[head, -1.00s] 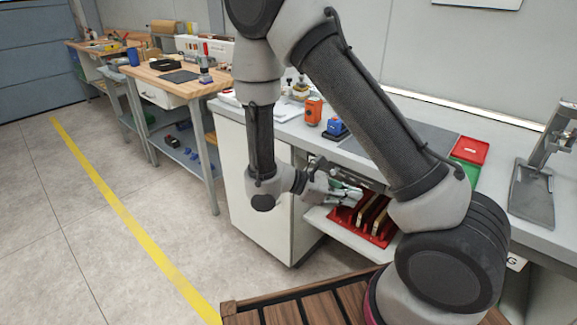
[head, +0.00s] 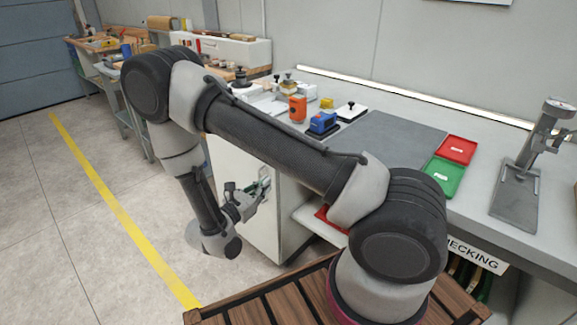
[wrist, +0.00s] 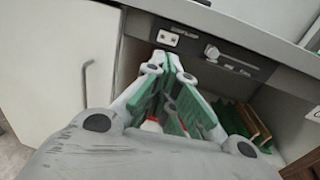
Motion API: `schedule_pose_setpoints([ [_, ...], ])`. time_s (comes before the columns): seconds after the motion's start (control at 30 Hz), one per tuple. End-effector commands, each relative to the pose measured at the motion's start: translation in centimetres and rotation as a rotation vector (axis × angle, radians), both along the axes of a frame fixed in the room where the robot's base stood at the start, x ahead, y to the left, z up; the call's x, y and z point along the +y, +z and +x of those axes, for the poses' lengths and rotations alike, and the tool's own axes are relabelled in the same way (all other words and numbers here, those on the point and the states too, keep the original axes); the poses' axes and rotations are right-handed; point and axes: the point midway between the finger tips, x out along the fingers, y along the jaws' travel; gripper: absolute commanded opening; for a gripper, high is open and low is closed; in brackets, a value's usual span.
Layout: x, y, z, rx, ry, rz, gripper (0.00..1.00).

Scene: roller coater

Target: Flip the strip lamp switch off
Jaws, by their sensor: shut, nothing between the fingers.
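A dark panel (wrist: 226,58) runs under the bench top in the wrist view. It carries a white socket (wrist: 167,38) and, right of it, a small round light-coloured control (wrist: 211,52) with a small label beside it. I cannot tell for certain that this control is the lamp switch, or its position. A long bright strip lamp (head: 420,97) runs along the back of the bench and looks lit. My gripper (head: 264,184) is shut and empty, in front of the white cabinet. In the wrist view its green-padded fingertips (wrist: 171,58) meet just below the socket, left of the control.
The white cabinet door with a handle (wrist: 86,84) is left of the panel. Under the panel is an open shelf bay with a red rack (head: 331,218). The bench top holds an orange block (head: 297,108), a blue tool (head: 322,122), red and green trays (head: 456,149) and a metal stand (head: 520,190).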

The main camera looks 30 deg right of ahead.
Motion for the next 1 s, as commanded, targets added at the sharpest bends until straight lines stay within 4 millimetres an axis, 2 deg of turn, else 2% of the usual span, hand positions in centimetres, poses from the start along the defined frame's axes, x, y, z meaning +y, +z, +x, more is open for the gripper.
schedule_pose_setpoints([
  [0.17, -1.2, 0.0, 0.6, 0.001, -0.005, 0.0, 0.0],
  [0.7, -10.4, 0.0, 5.7, 0.0, -0.006, 0.0, 0.0],
  [1.0, -12.3, 0.0, 6.8, 0.0, -0.002, 0.001, 0.0],
])
